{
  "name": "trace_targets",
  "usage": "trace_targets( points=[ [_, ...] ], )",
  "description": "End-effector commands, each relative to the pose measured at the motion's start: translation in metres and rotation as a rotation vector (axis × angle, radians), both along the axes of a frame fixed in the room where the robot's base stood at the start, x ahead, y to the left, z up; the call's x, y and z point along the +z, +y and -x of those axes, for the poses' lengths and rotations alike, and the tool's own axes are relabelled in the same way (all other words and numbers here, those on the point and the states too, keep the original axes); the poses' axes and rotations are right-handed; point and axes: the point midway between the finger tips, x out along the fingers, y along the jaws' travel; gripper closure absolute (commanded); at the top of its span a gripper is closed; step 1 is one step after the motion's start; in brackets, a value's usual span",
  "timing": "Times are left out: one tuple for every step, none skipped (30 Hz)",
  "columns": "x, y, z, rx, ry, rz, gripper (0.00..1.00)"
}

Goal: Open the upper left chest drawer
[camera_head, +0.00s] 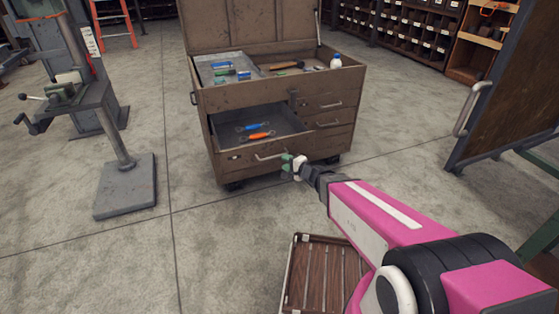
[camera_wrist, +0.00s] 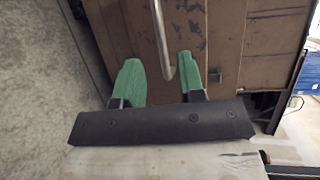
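The brown metal chest (camera_head: 225,98) stands ahead with its lid raised. Its left drawer (camera_head: 235,158), directly below the top compartment, is pulled out and shows blue- and orange-handled tools inside. The drawer's bar handle (camera_head: 268,157) is on its front; in the wrist view the handle (camera_wrist: 158,35) reaches down between my fingers, its bent end nearer the right finger. My gripper (camera_head: 293,165) is at the handle's right end in the head view. In the wrist view my gripper (camera_wrist: 159,68) has its green fingers apart, with gaps beside the bar.
Closed drawers with handles (camera_head: 330,106) are on the chest's right side. A wood-slatted crate (camera_head: 312,270) lies on the floor below my arm. A vise stand (camera_head: 125,185) is at left and a board with a handle (camera_head: 510,95) at right. Floor left of the chest is clear.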

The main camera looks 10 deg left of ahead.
Motion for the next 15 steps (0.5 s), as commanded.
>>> trace_targets(
  points=[
    [0.002,-0.008,0.006,-0.002,0.000,0.001,0.64],
    [0.003,-0.011,0.008,-0.002,0.000,0.001,0.64],
    [0.003,-0.014,0.010,-0.002,0.001,0.001,0.64],
    [0.004,-0.016,0.012,-0.001,0.001,0.000,0.64],
    [0.004,-0.018,0.013,-0.001,0.001,0.000,0.64],
    [0.004,-0.019,0.014,0.000,0.001,-0.001,0.64],
    [0.005,-0.020,0.015,0.000,0.001,-0.001,0.64],
    [0.005,-0.021,0.015,0.000,0.001,-0.001,0.64],
    [0.005,-0.022,0.016,0.000,0.000,0.000,0.64],
    [0.005,-0.022,0.016,0.000,0.000,0.000,0.64],
    [0.005,-0.022,0.016,0.000,0.000,0.000,0.64],
    [0.005,-0.022,0.016,0.000,0.000,0.000,0.64],
    [0.005,-0.022,0.015,0.000,0.000,0.000,0.64],
    [0.005,-0.022,0.015,0.000,0.000,0.000,0.64],
    [0.005,-0.022,0.015,0.000,0.000,0.000,0.64]
  ],
)
